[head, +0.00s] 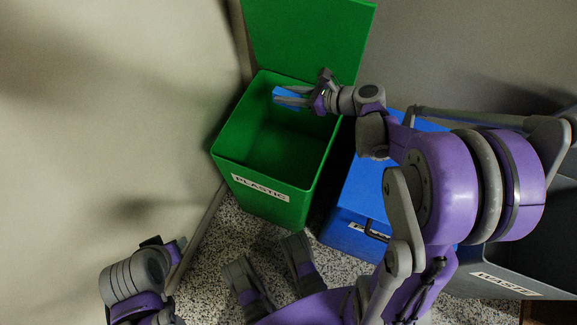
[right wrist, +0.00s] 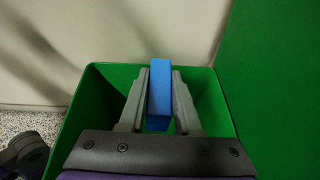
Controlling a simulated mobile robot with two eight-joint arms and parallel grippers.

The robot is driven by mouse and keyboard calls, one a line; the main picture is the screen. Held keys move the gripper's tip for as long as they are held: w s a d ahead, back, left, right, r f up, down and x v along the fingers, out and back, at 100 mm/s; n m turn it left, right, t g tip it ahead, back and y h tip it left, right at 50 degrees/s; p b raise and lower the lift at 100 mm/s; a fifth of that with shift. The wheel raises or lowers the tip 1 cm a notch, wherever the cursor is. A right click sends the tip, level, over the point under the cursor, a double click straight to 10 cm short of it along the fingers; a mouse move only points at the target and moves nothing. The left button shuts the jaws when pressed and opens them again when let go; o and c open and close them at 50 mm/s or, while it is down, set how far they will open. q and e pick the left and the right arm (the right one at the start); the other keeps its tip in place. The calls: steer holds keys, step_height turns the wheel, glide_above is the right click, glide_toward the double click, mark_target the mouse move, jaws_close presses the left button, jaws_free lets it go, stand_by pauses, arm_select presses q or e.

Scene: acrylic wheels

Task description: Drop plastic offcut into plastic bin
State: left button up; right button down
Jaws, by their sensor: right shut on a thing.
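The plastic offcut is a small blue block (head: 286,97); it also shows in the right wrist view (right wrist: 160,88). My right gripper (head: 290,97) is shut on it, with one finger on each side of the block. The plastic bin (head: 222,162) is green, labelled PLASTIC, with its lid (head: 310,35) raised. Its inside looks empty where I can see it. The gripper and block are over the bin's opening, towards its back right. My left arm shows at the lower left of the head view, but its fingers cannot be made out.
A blue bin (head: 352,205) stands right of the green one, partly hidden by my right arm. A dark grey bin (head: 500,268) stands further right. A pale wall (head: 100,120) is on the left. Speckled floor (head: 235,215) shows in front of the bins.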

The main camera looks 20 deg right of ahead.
step_height(320, 180, down, 6)
steer(key=b, duration=0.4)
steer(key=c, duration=0.5)
jaws_free()
steer(key=shift+d, duration=0.1)
steer(key=p+v, duration=0.2)
steer(key=v, duration=0.8)
steer(key=shift+s+d+r, duration=0.1)
steer(key=shift+s+r, duration=0.15)
steer(key=shift+s, duration=0.05)
